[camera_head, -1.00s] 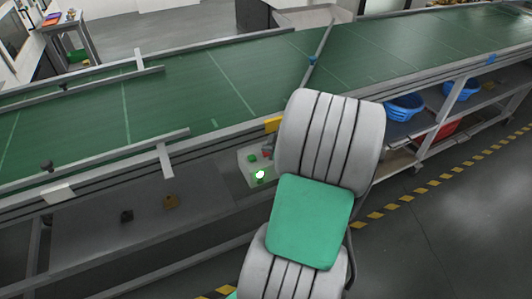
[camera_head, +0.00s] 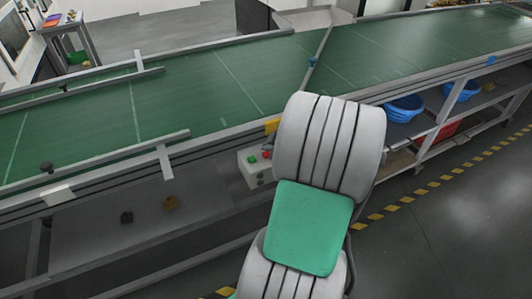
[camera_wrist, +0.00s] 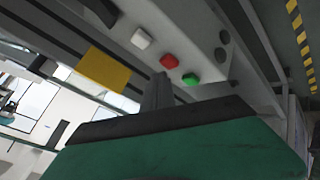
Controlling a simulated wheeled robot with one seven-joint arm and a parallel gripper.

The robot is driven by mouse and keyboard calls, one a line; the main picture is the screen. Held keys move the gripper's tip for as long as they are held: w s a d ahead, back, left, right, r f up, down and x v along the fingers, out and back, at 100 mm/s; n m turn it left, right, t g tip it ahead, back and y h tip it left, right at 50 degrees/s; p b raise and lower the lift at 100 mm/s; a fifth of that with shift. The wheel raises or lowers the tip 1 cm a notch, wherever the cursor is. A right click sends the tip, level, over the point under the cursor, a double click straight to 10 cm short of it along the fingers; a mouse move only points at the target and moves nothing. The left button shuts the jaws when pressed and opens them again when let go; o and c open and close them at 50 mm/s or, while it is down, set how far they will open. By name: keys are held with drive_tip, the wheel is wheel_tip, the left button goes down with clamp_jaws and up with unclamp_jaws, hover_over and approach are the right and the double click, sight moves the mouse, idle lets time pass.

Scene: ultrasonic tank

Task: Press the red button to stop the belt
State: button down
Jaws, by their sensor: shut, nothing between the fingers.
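The red button (camera_head: 266,154) sits on a pale control box (camera_head: 247,172) at the near side of the green conveyor belt (camera_head: 190,95). A green button (camera_head: 252,159) is beside it. In the wrist view the red button (camera_wrist: 169,61) lies between a white button (camera_wrist: 141,38) and the green button (camera_wrist: 190,79). My gripper (camera_wrist: 157,92) shows there as a narrow grey tip, shut and empty, just below the red button in the picture. I cannot tell whether it touches. In the head view my arm hides the gripper.
A yellow block (camera_head: 272,125) is on the belt frame by the box; it is large in the wrist view (camera_wrist: 105,68). Blue baskets (camera_head: 404,108) stand on a shelf under the belt at right. Floor with striped tape (camera_head: 400,207) lies in front.

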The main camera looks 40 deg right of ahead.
sight(268, 155)
drive_tip(key=shift+r, duration=0.2)
drive_tip(key=shift+r+p, duration=1.15)
drive_tip(key=shift+r, duration=1.35)
